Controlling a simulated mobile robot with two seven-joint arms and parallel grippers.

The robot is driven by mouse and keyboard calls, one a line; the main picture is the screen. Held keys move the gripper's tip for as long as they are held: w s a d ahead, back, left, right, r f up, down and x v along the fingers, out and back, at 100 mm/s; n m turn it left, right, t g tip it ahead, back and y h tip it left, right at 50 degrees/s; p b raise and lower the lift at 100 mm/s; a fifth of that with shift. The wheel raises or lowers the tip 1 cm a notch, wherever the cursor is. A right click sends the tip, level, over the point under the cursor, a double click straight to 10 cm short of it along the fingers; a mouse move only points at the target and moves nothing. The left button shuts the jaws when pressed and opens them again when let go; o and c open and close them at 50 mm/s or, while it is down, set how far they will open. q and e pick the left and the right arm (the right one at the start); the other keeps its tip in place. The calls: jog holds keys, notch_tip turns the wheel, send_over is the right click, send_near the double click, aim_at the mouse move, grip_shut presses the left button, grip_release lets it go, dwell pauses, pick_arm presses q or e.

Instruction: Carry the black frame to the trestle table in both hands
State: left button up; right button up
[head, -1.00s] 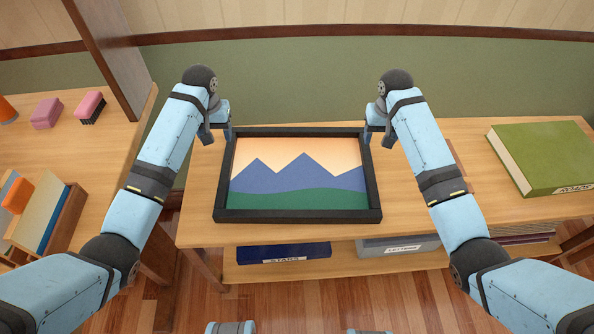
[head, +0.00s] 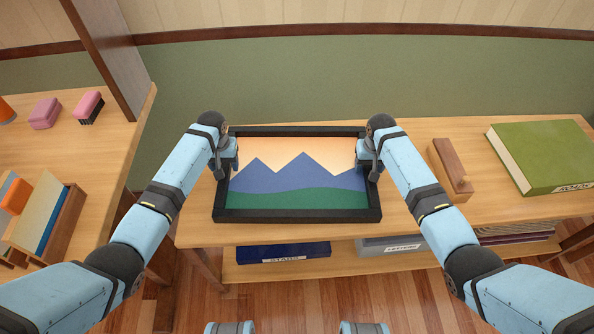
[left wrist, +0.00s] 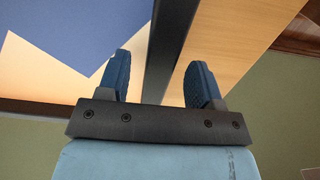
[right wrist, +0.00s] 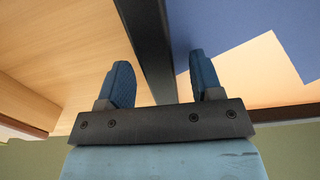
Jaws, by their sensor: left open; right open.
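The black frame (head: 297,216) lies flat on a wooden table, around a picture of blue mountains, green ground and an orange sky. My left gripper (head: 228,175) is at its left side bar. In the left wrist view the open fingers (left wrist: 160,80) stand one on each side of the bar (left wrist: 163,50), with gaps. My right gripper (head: 369,174) is at the right side bar. In the right wrist view its open fingers (right wrist: 160,85) also straddle the bar (right wrist: 150,45), with gaps. I cannot tell which furniture is the trestle table.
The wooden table (head: 420,235) has a lower shelf holding a blue box (head: 283,253) and a grey box (head: 390,246). A brown wooden block (head: 450,168) and a green book (head: 543,158) lie to the right. A shelf unit (head: 100,160) with pink items stands left.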

pick_arm(q)
jog(key=shift+f, duration=0.15)
pick_arm(e)
jog(key=shift+f, duration=0.15)
pick_arm(q)
grip_shut()
pick_arm(e)
grip_shut()
pick_arm(q)
jog(key=shift+w, duration=0.1)
dwell(1.0)
